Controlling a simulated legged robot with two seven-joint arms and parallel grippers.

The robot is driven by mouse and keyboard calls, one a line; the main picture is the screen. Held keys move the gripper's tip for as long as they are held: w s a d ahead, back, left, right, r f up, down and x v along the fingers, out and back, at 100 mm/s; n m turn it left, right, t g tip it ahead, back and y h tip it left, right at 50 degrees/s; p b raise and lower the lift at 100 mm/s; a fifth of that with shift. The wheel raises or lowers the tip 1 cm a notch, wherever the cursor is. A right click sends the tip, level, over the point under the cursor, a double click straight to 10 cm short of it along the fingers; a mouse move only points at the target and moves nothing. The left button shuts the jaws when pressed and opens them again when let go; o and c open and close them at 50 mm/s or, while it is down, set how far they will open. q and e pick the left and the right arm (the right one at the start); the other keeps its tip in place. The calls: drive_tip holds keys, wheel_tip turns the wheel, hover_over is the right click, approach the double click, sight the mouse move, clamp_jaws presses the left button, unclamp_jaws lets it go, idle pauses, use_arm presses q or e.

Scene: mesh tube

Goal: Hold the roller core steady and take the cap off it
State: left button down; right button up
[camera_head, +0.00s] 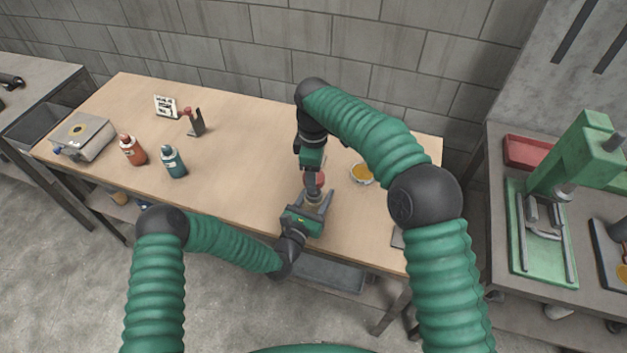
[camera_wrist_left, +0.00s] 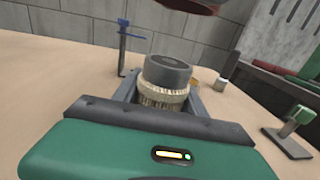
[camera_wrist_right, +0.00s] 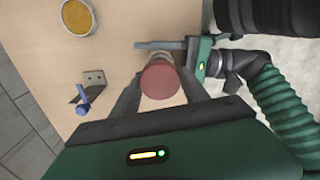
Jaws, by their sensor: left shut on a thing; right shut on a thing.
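The roller core (camera_wrist_left: 165,78) stands upright between the fingers of my left gripper (camera_head: 313,198), with a dark grey top and a pale ribbed band below. My left gripper is shut on it from the front. The red cap (camera_wrist_right: 160,80) is between the fingers of my right gripper (camera_wrist_right: 158,88), which is shut on it from above. In the left wrist view the cap's dark red underside (camera_wrist_left: 190,5) shows at the top edge, with a clear gap above the core. In the head view the cap (camera_head: 317,179) is partly hidden by my right gripper.
A dish with yellow contents (camera_head: 362,174) lies right of my right gripper. A bracket with a blue peg (camera_wrist_right: 82,98) stands nearby. Red (camera_head: 132,150) and teal (camera_head: 173,161) bottles and a grey device (camera_head: 82,137) are far left. The table's middle is clear. A green press (camera_head: 577,160) stands right.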

use_arm(q)
drive_tip(key=c, duration=0.6)
unclamp_jaws()
drive_tip(key=shift+o, duration=0.2)
